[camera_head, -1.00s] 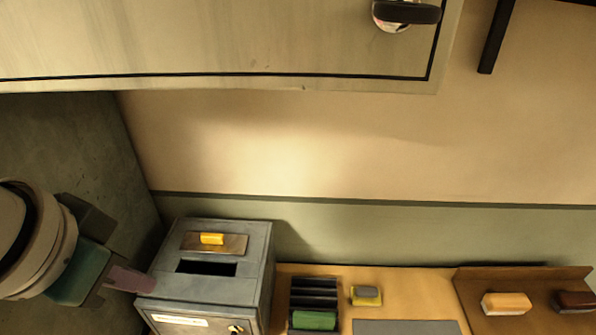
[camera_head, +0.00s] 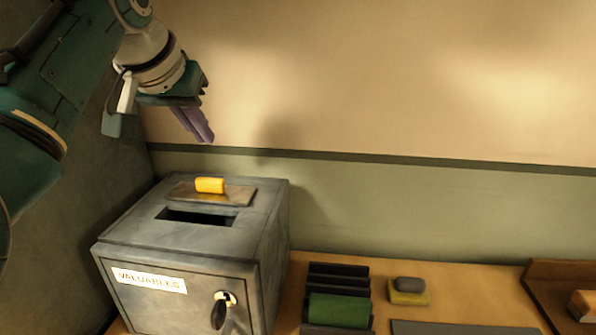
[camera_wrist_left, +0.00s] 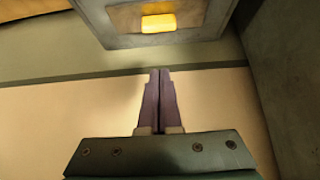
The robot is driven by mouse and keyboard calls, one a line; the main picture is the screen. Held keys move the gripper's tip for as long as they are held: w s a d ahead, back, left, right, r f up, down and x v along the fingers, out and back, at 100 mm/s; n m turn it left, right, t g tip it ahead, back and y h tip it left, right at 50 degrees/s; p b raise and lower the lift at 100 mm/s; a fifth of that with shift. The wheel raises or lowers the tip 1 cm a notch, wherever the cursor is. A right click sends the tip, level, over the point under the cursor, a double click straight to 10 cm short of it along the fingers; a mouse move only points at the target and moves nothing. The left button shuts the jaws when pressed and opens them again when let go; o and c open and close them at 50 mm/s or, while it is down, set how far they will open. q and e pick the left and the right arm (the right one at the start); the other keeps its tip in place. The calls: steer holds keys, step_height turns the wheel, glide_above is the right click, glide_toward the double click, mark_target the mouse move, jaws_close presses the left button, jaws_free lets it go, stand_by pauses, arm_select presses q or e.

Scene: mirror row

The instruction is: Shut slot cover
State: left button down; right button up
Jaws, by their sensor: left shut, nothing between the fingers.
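A grey metal box (camera_head: 140,240) labelled VALUABLES stands on the wooden counter. Its top has a dark open slot (camera_head: 197,218). Behind the slot lies the slot cover, a flat brownish plate (camera_head: 240,195) with a yellow grip (camera_head: 209,185); the slot is uncovered. The yellow grip also shows at the top of the left wrist view (camera_wrist_left: 158,23). My left gripper (camera_head: 207,138) is shut and empty, above and behind the box, apart from the cover. Its purple fingers are together in the left wrist view (camera_wrist_left: 159,75). My right gripper is not in view.
A key sits in the lock (camera_head: 224,302) on the box front. To the right are a dark rack with a green item (camera_head: 338,310), a yellow and grey block (camera_head: 408,291) and a brown holder (camera_head: 548,300). The wall is close behind; a dark panel (camera_head: 80,205) stands at left.

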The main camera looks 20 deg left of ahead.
mark_target(210, 187)
arm_select(q)
steer(key=b+x, duration=0.1)
steer(key=x, duration=0.6)
steer(key=shift+f, duration=0.25)
steer(key=shift+w+a+f+b, duration=0.15)
steer(key=shift+w+f+b, duration=0.2)
steer(key=shift+w+f, duration=0.15)
steer(key=shift+s+r+p, duration=0.1)
steer(key=shift+s+p, duration=0.3)
steer(key=shift+p, duration=0.3)
steer(key=shift+s+d+p, duration=0.2)
steer(key=shift+s+p, duration=0.25)
steer(key=shift+s, duration=0.1)
steer(key=shift+s+d+p, duration=0.15)
steer(key=shift+s+p, duration=0.3)
steer(key=shift+s, duration=0.1)
steer(key=shift+s+d, duration=0.1)
steer(key=shift+s, duration=0.3)
